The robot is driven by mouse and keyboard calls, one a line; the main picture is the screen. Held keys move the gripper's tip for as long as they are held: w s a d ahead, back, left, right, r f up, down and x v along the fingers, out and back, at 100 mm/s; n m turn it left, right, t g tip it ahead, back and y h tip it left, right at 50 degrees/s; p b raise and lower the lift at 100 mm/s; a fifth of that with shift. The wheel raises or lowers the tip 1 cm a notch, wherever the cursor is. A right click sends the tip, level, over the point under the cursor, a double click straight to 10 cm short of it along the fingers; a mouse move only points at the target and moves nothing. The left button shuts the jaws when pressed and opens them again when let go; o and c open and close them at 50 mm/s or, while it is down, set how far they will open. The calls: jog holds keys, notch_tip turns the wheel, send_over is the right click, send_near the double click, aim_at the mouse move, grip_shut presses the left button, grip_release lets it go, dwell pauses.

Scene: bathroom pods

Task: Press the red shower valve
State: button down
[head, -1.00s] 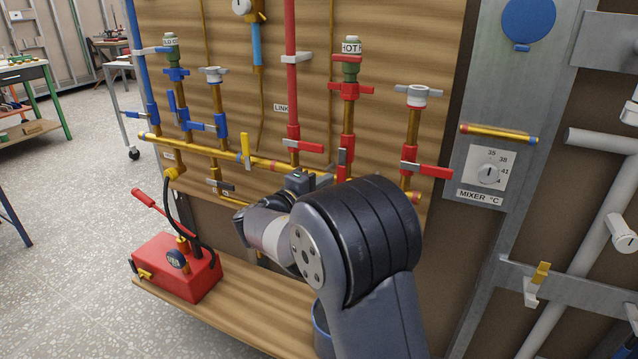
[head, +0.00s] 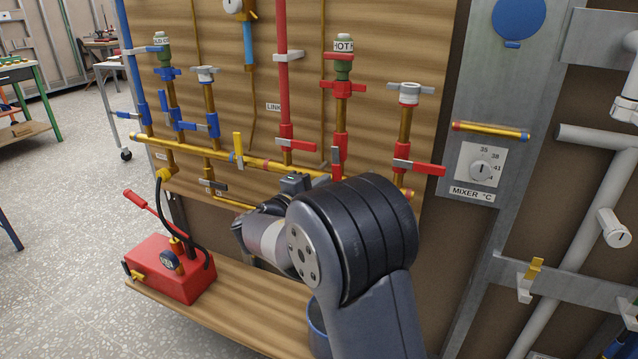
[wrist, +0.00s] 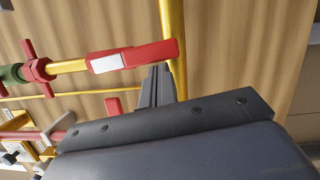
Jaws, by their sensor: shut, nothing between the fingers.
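Several red-handled valves are on the wooden wall panel; I cannot tell from any label which is the shower one. One red lever (head: 338,162) stands in line with the brass pipe below the HOT cap (head: 344,45). Another red lever (head: 418,168) points sideways on the pipe to its right, and a third (head: 297,145) is on the red pipe. In the wrist view, a red lever with a white patch (wrist: 145,56) is close to my gripper (wrist: 158,72). My gripper is shut and empty, its tips just beside that lever; contact is unclear.
A brass cross pipe (head: 200,152) runs across the panel near my wrist. A red pump box (head: 170,270) with a black hose stands on the lower shelf (head: 240,310). The mixer dial (head: 481,170) is to the right.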

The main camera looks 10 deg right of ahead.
jog(key=s+d+r+n+t+p, duration=0.1)
jog(key=s+d+n+t, duration=0.1)
jog(key=n, duration=0.6)
jog(key=s+d+r+n+t+y+p, duration=0.1)
jog(key=s+d+n+t, duration=0.1)
jog(key=d+n, duration=0.2)
jog(key=n, duration=0.3)
jog(key=shift+s+d+r+n+p, duration=0.2)
jog(key=shift+s+r+n+p, duration=0.1)
jog(key=shift+n+p, duration=0.1)
jog(key=shift+f, duration=0.1)
jog(key=s+a+f+b, duration=0.2)
jog(key=s+a+f, duration=0.4)
jog(key=s+a, duration=0.1)
jog(key=shift+w, duration=0.1)
